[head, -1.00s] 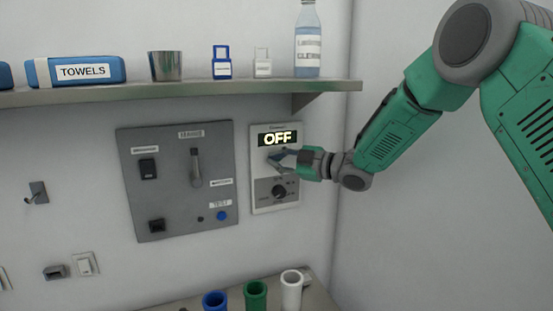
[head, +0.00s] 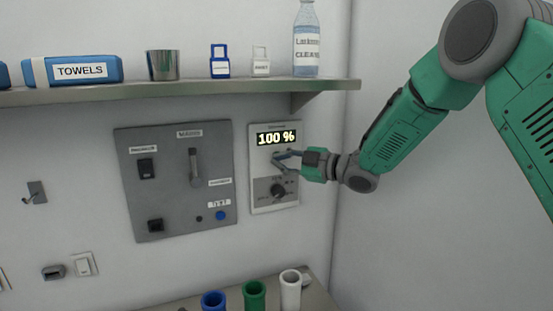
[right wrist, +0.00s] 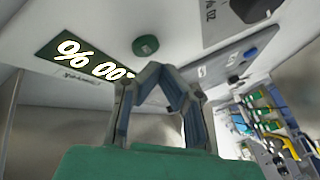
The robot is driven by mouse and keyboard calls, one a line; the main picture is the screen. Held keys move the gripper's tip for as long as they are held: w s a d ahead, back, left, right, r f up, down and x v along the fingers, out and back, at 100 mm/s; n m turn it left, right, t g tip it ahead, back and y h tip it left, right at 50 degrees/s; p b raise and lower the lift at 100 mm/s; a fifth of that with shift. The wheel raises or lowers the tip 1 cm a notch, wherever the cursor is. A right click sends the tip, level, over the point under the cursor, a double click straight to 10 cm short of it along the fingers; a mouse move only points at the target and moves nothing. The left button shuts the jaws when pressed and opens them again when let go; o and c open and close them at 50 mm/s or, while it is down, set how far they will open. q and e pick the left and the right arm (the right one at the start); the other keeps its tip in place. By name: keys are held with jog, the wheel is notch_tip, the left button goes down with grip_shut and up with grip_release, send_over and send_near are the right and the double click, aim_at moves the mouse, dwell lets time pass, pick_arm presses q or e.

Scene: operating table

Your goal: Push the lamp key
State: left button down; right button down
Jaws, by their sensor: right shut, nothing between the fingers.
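The lamp panel (head: 259,202) is a pale plate on the wall with a display (head: 276,138) reading "100 %" and a dark knob (head: 278,191) below. My right gripper (head: 276,157) is in front of the panel, between display and knob, with its fingers shut and empty. In the right wrist view the fingertips (right wrist: 163,72) meet just below a round green key (right wrist: 145,46) beside the display (right wrist: 93,62). A small gap seems to show between tips and key. The key cannot be made out in the head view. My left gripper is not in view.
A grey switch panel (head: 177,222) is left of the lamp panel. A metal shelf (head: 200,92) above holds towels (head: 80,70), a metal cup (head: 162,65) and a bottle (head: 306,45). Coloured tubes (head: 254,296) stand below. A side wall (head: 420,240) is on the right.

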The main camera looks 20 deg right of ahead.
jog(key=shift+s+d, duration=0.1)
jog(key=shift+s, duration=2.5)
